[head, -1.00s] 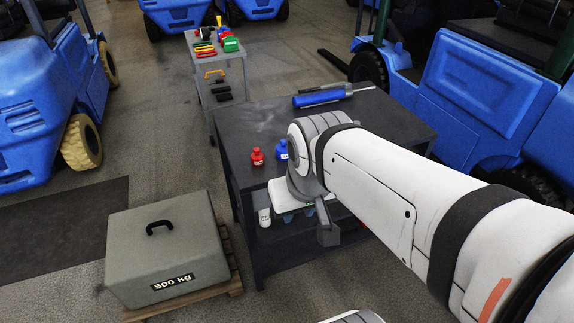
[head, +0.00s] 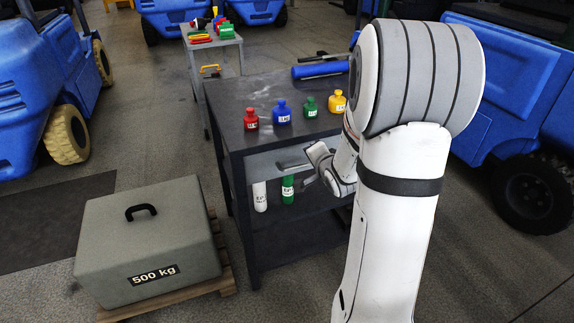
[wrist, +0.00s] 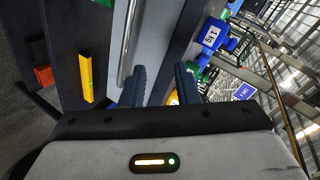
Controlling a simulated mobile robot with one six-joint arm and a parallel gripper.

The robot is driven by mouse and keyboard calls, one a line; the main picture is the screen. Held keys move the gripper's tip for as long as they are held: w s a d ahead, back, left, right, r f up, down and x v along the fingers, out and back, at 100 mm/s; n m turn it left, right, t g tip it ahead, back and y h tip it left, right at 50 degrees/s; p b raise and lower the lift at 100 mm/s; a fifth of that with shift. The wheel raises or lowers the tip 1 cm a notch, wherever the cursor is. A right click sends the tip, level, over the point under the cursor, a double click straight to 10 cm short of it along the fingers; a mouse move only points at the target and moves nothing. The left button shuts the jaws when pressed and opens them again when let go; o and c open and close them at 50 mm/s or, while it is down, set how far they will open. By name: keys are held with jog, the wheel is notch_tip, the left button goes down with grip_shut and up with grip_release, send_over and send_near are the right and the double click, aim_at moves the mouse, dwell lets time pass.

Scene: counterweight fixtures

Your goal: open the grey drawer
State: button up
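The grey drawer (head: 262,166) sits just under the dark top of the workbench, and its front looks flush with the bench. A metal bar handle (wrist: 130,40) runs along the light grey drawer front in the wrist view. My gripper (wrist: 163,78) is open, with its two dark fingers spread and nothing seen between them. The handle lies beside the left finger in that view; I cannot tell whether they touch. In the head view my gripper (head: 312,175) is in front of the drawer, near the handle, and my arm hides the drawer's right part.
White (head: 260,196) and green (head: 288,190) cylinders show below the drawer. A 500 kg counterweight (head: 150,245) on a pallet stands at left.

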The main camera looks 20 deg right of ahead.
aim_at(306, 165)
notch_tip(306, 165, down, 9)
jog(key=w+d+m+t+y+b, duration=0.2)
jog(key=m+t+b, duration=0.1)
jog(key=b, duration=0.1)
jog(key=shift+m, duration=0.3)
jog(key=w, duration=0.2)
jog(key=w+f, duration=0.1)
jog(key=w, duration=0.4)
jog(key=shift+a+f+b, duration=0.15)
jog(key=shift+b, duration=0.2)
grip_shut()
